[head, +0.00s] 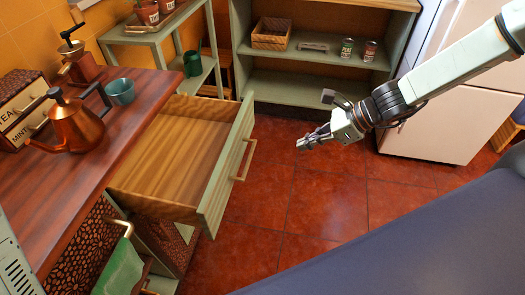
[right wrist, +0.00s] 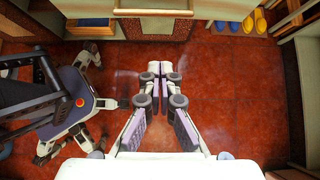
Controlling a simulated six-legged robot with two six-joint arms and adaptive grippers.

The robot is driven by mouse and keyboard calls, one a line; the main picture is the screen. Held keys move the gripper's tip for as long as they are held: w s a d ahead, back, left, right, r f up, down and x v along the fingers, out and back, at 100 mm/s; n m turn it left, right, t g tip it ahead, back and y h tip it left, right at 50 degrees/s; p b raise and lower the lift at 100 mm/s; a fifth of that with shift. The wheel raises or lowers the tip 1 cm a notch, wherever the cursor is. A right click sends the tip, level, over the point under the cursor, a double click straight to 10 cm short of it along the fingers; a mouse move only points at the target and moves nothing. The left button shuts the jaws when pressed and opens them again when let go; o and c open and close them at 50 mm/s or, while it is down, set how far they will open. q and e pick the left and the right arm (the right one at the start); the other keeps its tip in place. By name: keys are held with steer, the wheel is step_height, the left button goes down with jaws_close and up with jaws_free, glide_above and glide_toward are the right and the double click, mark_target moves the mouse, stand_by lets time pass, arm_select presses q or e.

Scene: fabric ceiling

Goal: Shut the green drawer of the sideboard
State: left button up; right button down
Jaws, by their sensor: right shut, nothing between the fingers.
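The sideboard (head: 120,105) with a dark red wooden top stands at the left in the head view. Its green drawer (head: 226,172) is pulled well out toward the right, and its wooden inside looks empty. A pale wooden bar handle (head: 245,160) is on the green front. My right gripper (head: 307,142) is to the right of the drawer front, apart from it, above the floor. Its fingers are together and empty, as the right wrist view (right wrist: 161,72) also shows. My left gripper is not in view.
A green cloth (head: 120,268) hangs below. A green shelf (head: 315,90) and a white fridge (head: 440,125) stand behind. Red tile floor (head: 295,200) lies clear beside the drawer.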

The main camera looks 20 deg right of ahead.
steer(key=w+a+r+b+x, duration=0.1)
steer(key=r+b+x, duration=0.1)
steer(key=b+x, duration=0.7)
steer(key=x, duration=0.4)
steer(key=shift+a, duration=0.35)
steer(key=shift+w+r, duration=0.1)
steer(key=shift+w, duration=0.05)
steer(key=shift+w+a+b, duration=0.1)
steer(key=shift+a+b, duration=0.05)
steer(key=shift+b, duration=0.15)
